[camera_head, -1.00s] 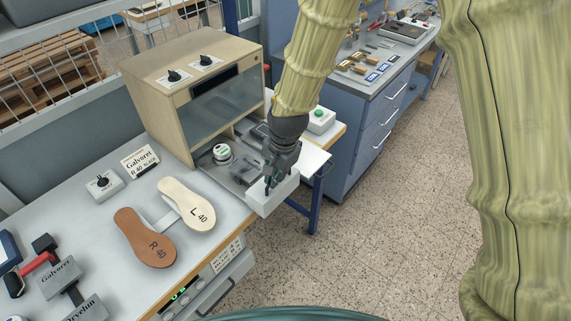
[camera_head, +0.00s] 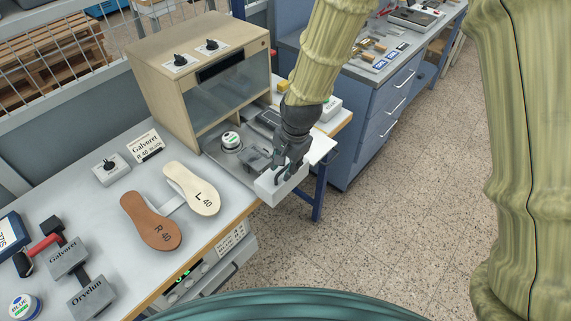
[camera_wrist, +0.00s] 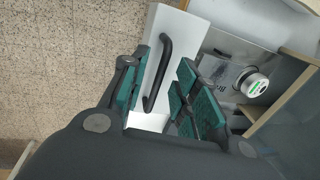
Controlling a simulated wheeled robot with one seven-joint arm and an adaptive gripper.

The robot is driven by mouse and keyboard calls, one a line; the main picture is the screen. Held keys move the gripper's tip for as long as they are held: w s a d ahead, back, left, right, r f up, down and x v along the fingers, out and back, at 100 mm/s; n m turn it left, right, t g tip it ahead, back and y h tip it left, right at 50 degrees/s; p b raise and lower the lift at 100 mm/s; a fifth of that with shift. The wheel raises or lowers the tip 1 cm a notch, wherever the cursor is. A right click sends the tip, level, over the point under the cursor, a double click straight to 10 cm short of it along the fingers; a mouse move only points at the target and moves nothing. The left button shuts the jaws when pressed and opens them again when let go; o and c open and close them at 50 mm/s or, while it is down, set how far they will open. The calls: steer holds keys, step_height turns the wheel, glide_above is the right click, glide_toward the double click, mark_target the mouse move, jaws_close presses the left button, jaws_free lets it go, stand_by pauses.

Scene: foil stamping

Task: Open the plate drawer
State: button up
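The plate drawer (camera_head: 268,189) has a white front and juts out below the front of the wooden cabinet (camera_head: 161,88), with its inside partly in view. In the wrist view its white front (camera_wrist: 188,28) carries a black bar handle (camera_wrist: 160,72). My gripper (camera_head: 281,176) is at the drawer front. In the wrist view my gripper (camera_wrist: 158,92) has its green-padded fingers apart on either side of the handle, with a gap showing on the right side. In the drawer area are a round tin with a green label (camera_wrist: 254,84) and a metal plate (camera_wrist: 222,73).
A brown sole (camera_head: 151,221) and a cream sole (camera_head: 192,188) lie on the bench left of the drawer. Grey blocks (camera_head: 68,257) lie at the front left. A blue drawer cabinet (camera_head: 372,110) stands behind on the right. The floor (camera_head: 400,220) to the right is clear.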

step_height(320, 180, up, 12)
steer(key=s+d, duration=0.1)
steer(key=shift+s+d, duration=0.3)
steer(key=shift+d, duration=0.05)
stand_by(0.4)
steer(key=shift+f, duration=0.15)
steer(key=s+d+f+n+b, duration=0.1)
steer(key=s+d+f, duration=0.2)
steer(key=f, duration=0.6)
steer(key=s+d+f+n, duration=0.1)
steer(key=s+d+f, duration=0.2)
steer(key=f, duration=0.6)
steer(key=s+d+f+n+b, duration=0.1)
steer(key=s+d+f+n, duration=0.2)
steer(key=f, duration=0.6)
steer(key=s+d+f+n+b, duration=0.1)
steer(key=s+d+f, duration=0.4)
steer(key=s+f, duration=0.3)
steer(key=s+d+f+n+g+h, duration=0.1)
steer(key=s+d+f, duration=0.4)
steer(key=s, duration=0.7)
step_height(320, 180, down, 3)
steer(key=shift+d+r+n+g+h+b, duration=0.15)
steer(key=shift+d+n+g+h+b, duration=0.2)
steer(key=shift+n, duration=0.25)
